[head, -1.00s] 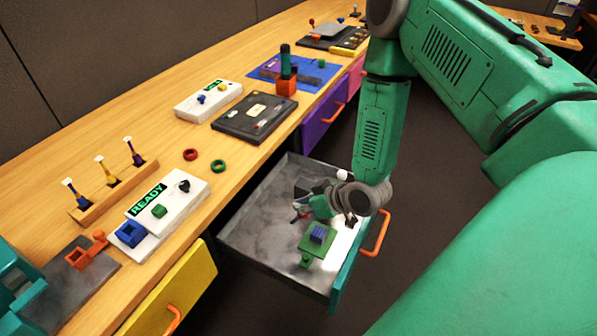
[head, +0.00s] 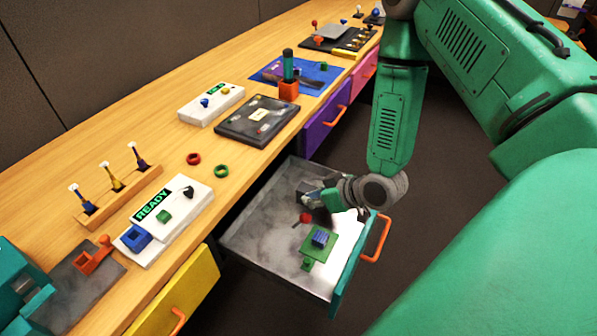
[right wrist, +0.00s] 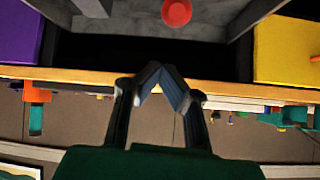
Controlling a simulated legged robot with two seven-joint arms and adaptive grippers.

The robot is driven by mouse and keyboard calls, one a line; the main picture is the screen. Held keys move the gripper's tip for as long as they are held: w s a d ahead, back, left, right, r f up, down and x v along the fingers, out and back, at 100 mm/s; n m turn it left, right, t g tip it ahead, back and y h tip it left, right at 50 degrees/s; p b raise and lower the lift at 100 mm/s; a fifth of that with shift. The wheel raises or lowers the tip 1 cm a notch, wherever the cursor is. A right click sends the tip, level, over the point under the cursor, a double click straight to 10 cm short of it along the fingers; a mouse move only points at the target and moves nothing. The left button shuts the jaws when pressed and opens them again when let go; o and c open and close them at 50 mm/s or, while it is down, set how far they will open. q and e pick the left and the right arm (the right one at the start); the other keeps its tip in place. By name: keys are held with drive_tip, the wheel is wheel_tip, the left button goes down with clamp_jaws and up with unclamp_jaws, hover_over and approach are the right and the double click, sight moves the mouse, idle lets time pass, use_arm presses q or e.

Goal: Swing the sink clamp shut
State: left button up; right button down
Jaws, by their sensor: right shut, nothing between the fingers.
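In the head view a green board (head: 318,246) with a blue finned block (head: 320,238), which looks like the heat sink, lies in the open drawer. A red knob (head: 305,218) stands just behind the board; it also shows from above in the right wrist view (right wrist: 177,12). It may belong to the clamp, but I cannot make out a clamp arm or its angle. My right gripper (head: 304,190) is over the drawer, behind the red knob and apart from it. Its fingertips meet (right wrist: 155,68), empty.
The grey drawer (head: 262,246) has raised walls and an orange handle (head: 376,238). The wooden bench (head: 110,225) beside it carries a white READY panel (head: 190,195), a dark panel (head: 256,120) and an orange block (head: 289,90). A yellow drawer front (head: 175,290) is at the left.

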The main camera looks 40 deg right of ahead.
drive_tip(key=s, duration=0.1)
drive_tip(key=s+d+r, duration=0.1)
drive_tip(key=s+r, duration=0.1)
drive_tip(key=s, duration=0.1)
drive_tip(key=shift+s+d+r, duration=0.1)
drive_tip(key=shift+d, duration=0.1)
drive_tip(key=shift+s, duration=0.1)
idle(0.4)
